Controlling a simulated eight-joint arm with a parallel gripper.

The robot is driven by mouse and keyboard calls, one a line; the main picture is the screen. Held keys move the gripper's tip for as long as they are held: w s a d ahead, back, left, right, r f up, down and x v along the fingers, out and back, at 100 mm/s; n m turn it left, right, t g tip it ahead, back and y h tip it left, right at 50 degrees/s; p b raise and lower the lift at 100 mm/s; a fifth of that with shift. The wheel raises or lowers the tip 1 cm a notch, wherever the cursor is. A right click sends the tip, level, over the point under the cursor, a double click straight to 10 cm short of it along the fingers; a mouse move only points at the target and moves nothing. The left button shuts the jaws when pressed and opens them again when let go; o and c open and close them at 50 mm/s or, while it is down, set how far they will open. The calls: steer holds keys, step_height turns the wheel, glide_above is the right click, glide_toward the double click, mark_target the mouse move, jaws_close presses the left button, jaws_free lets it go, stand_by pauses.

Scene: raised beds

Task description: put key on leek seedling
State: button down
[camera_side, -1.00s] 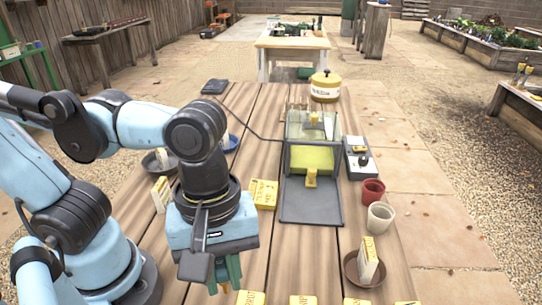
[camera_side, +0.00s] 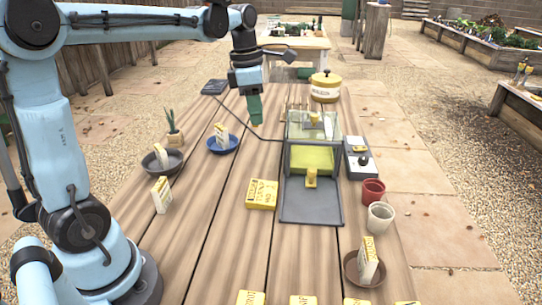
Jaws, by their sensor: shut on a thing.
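My gripper (camera_side: 256,122) hangs fingers down over the far middle of the table, left of the clear-lidded box. Its green fingers are shut on a small yellow thing (camera_side: 257,125) at their tips. That may be the key, but it is too small to tell. A plant with upright green leaves in a small tan pot (camera_side: 173,139), which looks like the leek seedling, stands at the table's left side, left of and nearer than my gripper. I see no other thing that is clearly a key.
A blue dish (camera_side: 235,148) and a dark dish (camera_side: 176,167) hold white cards between my gripper and the left edge. A clear-lidded box (camera_side: 328,157) with yellow handles stands right. A yellow tin (camera_side: 325,92) stands behind.

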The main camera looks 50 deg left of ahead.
steer(key=a+n, duration=0.4)
steer(key=a, duration=0.9)
steer(key=n, duration=0.3)
glide_above(176, 131)
steer(key=shift+y, duration=0.4)
steer(key=f, duration=0.8)
steer(key=shift+s+d+f, duration=0.15)
steer(key=shift+d, duration=0.05)
steer(key=shift+s+a+f, duration=0.1)
steer(key=shift+a, duration=0.05)
steer(key=shift+f, duration=2.05)
steer(key=shift+f, duration=0.1)
steer(key=c, duration=1)
jaws_free()
steer(key=shift+c, duration=0.2)
